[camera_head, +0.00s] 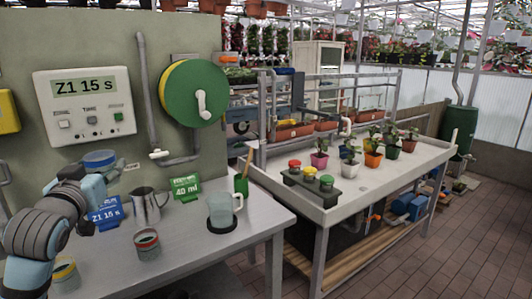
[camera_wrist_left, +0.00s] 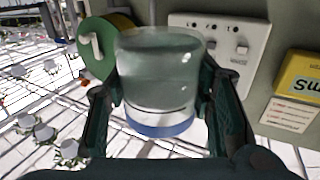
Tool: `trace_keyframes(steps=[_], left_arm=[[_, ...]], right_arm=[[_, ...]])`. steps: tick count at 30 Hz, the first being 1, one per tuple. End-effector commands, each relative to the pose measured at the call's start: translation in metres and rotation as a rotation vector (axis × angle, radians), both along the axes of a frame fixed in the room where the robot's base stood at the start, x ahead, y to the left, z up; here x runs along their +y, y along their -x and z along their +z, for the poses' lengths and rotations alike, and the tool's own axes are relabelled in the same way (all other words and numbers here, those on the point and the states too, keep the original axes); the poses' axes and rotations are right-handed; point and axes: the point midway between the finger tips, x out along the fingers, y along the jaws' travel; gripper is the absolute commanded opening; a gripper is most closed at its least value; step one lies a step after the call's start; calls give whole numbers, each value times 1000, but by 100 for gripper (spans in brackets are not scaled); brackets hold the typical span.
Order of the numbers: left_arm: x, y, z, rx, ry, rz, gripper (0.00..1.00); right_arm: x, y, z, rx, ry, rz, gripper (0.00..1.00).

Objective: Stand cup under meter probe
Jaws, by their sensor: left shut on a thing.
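My left gripper (camera_head: 95,178) is above the left part of the grey bench. It is shut on a clear cup with a blue band (camera_wrist_left: 160,122), which sits between its two fingers in the left wrist view. In the head view only the blue part of the cup (camera_head: 98,158) shows clearly, in front of the wall panel. The cup is off the bench. I cannot make out a meter probe for certain. A clear jug with a handle (camera_head: 222,212) stands on a black round pad at the bench's right end. My right gripper is not in view.
A metal pitcher (camera_head: 152,206) stands between a blue "Z1 15 s" sign (camera_head: 105,214) and a green "40 ml" sign (camera_head: 186,188). Two tins (camera_head: 147,246) (camera_head: 65,276) stand nearer the front. A white controller (camera_head: 86,104) and green hose reel (camera_head: 190,93) hang on the wall.

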Motion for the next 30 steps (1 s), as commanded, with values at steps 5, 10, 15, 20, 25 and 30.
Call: trace_keyframes(steps=[5, 10, 15, 20, 25, 30], left_arm=[[-72, 30, 12, 4, -5, -248, 17], [-133, 80, -18, 13, -4, -477, 17], [-166, 123, -51, 12, 2, -631, 17], [-183, 158, -89, -2, 12, -722, 17], [-192, 199, -127, 3, 9, -721, 17], [-193, 209, -142, -1, 2, -720, 17]], right_arm=[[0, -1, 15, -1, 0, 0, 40], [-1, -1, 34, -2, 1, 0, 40], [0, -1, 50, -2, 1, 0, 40], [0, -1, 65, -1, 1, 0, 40], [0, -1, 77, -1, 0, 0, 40], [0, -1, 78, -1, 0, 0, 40]])
